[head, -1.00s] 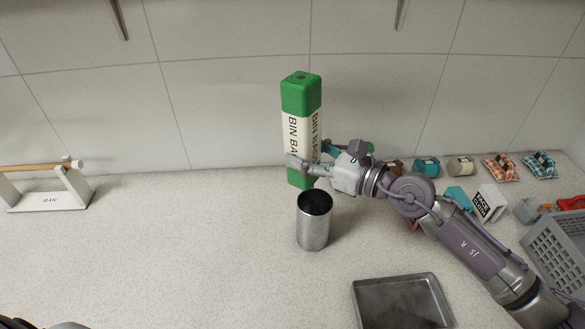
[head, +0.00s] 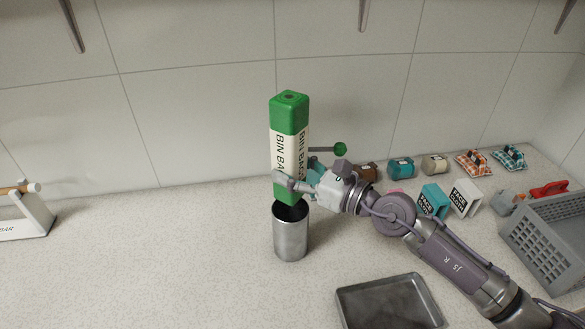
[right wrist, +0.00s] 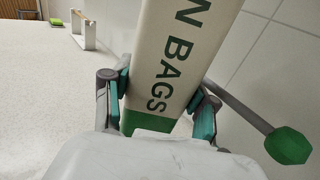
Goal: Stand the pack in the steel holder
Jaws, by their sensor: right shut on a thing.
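The pack (head: 289,120) is a tall green and white box lettered "BIN BAGS". My right gripper (head: 299,174) is shut on its lower part and holds it upright. The right wrist view shows the pack (right wrist: 180,60) between the two fingers. The steel holder (head: 291,237) is an open-topped metal cylinder standing on the counter. The pack's green lower end is right at the holder's mouth, over its back part in the head view. I cannot tell whether the end is inside the rim. My left gripper is not in view.
A green-knobbed rod (head: 340,149) shows behind my gripper. A metal tray (head: 345,300) lies at the front. Several small packs and rolls (head: 400,167) stand at the back right, near a grey crate (head: 552,240). A white stand (head: 30,220) is at the left. The counter's left middle is clear.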

